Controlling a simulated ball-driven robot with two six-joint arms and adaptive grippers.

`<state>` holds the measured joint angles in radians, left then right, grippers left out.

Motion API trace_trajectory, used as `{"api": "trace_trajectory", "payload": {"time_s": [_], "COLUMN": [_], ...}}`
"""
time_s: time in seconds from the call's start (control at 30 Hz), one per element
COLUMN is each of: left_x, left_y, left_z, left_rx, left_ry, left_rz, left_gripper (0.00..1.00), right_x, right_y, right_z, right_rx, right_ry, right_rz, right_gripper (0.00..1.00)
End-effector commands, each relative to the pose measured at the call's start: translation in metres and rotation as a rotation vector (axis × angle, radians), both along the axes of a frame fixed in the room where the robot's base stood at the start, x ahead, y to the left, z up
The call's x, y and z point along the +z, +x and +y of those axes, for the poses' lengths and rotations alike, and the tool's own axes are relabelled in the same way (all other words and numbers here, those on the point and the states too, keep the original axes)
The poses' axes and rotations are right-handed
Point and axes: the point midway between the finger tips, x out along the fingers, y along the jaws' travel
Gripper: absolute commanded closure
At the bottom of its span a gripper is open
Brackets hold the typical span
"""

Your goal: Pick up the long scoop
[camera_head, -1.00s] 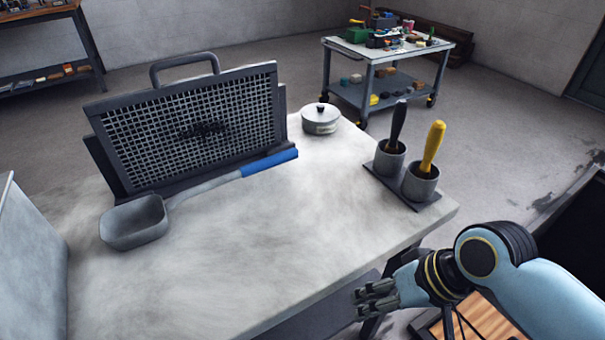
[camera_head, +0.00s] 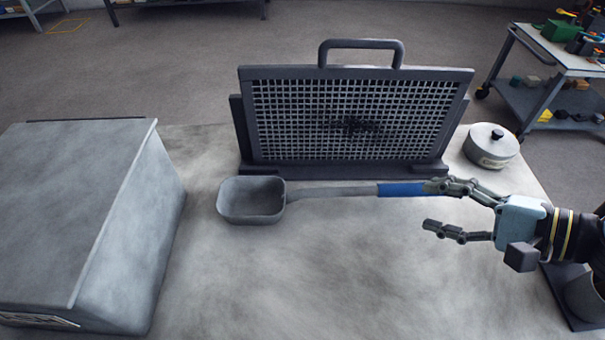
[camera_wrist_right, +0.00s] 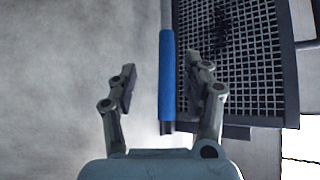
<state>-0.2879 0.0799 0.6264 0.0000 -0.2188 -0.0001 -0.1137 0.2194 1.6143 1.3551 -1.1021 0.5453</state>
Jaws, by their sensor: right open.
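The long scoop lies on the table, its grey square bowl (camera_head: 252,199) at the left and its blue grip (camera_head: 402,189) at the right, along the foot of the mesh screen. My right gripper (camera_head: 437,206) is open at the grip's right end. In the right wrist view the blue grip (camera_wrist_right: 167,75) runs between the two spread fingers (camera_wrist_right: 158,85), closer to the right finger. I cannot tell whether that finger touches it. In the head view the upper finger overlaps the grip's end. My left gripper is not in view.
The framed mesh screen (camera_head: 357,120) with a top handle stands right behind the scoop. A lidded round tin (camera_head: 491,146) stands behind my right gripper. A large grey box (camera_head: 85,220) fills the table's left. The table front (camera_head: 330,285) is clear.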

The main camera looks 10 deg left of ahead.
Motion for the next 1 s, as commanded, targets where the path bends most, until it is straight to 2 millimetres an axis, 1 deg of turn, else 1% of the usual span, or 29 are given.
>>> {"api": "trace_trajectory", "payload": {"time_s": [0.1,0.27,0.4,0.5,0.63,0.83,0.87,1.0], "left_x": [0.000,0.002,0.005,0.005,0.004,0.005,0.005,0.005], "left_y": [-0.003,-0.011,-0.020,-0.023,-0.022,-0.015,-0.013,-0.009], "left_z": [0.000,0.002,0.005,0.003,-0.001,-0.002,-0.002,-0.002], "left_rx": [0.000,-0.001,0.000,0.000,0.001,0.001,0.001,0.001], "left_ry": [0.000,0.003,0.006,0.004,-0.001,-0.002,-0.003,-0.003], "left_rz": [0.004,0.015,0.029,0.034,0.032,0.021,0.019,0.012], "left_gripper": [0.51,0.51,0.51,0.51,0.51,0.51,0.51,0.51], "right_x": [-0.001,-0.007,-0.014,-0.020,-0.025,-0.026,-0.026,-0.026], "right_y": [0.008,0.014,0.025,0.031,0.036,0.036,0.036,0.036], "right_z": [0.005,0.017,0.032,0.044,0.053,0.055,0.055,0.055], "right_rx": [-0.020,-0.021,-0.020,-0.020,-0.019,-0.018,-0.018,-0.018], "right_ry": [0.034,0.039,0.040,0.039,0.036,0.034,0.033,0.033], "right_rz": [0.012,0.010,0.009,0.010,0.008,0.008,0.009,0.009], "right_gripper": [0.51,0.51,0.51,0.51,0.51,0.51,0.53,0.71]}}
